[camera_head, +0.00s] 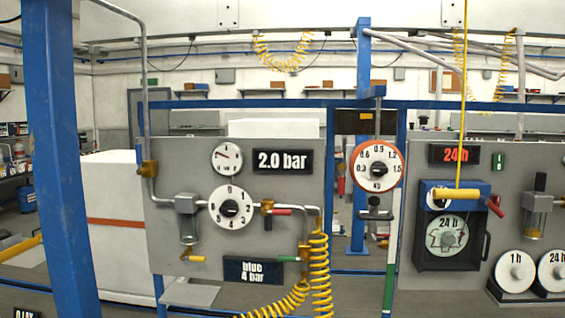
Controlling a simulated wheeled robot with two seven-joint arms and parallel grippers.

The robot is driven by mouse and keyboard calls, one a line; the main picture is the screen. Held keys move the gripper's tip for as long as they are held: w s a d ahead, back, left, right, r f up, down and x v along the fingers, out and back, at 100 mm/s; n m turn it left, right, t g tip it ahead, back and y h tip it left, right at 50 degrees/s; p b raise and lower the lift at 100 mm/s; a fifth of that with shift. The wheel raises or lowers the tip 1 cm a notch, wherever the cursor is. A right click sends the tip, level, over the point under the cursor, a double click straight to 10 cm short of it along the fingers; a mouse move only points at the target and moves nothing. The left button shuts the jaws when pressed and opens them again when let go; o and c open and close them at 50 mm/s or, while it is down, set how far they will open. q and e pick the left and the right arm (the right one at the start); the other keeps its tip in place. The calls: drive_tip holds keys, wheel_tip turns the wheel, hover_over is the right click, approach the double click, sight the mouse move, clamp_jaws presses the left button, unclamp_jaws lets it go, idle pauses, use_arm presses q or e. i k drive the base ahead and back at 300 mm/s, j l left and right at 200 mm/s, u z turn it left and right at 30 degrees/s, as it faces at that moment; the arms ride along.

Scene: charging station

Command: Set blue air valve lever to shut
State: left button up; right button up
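A grey panel (175,240) carries an air line, with a sign (253,271) reading "blue 4 bar". A brass valve (267,206) right of the dial has a red lever (281,212) pointing right, roughly level. Below it, a fitting on the down pipe has a green lever (288,259) pointing left, roughly level. No blue-coloured lever shows on this panel, and I cannot tell from looks which lever the task names. The pressure dial (230,208) is numbered; a display (282,161) reads 2.0 bar. Neither of my grippers is in view.
A filter bowl (189,222) with a yellow handle (193,258) is left of the dial. A blue post (58,150) stands at left. A hanging scale (377,167) is right of the panel.

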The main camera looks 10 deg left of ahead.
sight(139, 154)
drive_tip(key=i+j+u, duration=0.15)
drive_tip(key=u, duration=0.2)
drive_tip(key=i+j+u, duration=0.1)
drive_tip(key=u, duration=0.2)
drive_tip(key=i+j+u, duration=0.15)
drive_tip(key=u, duration=0.2)
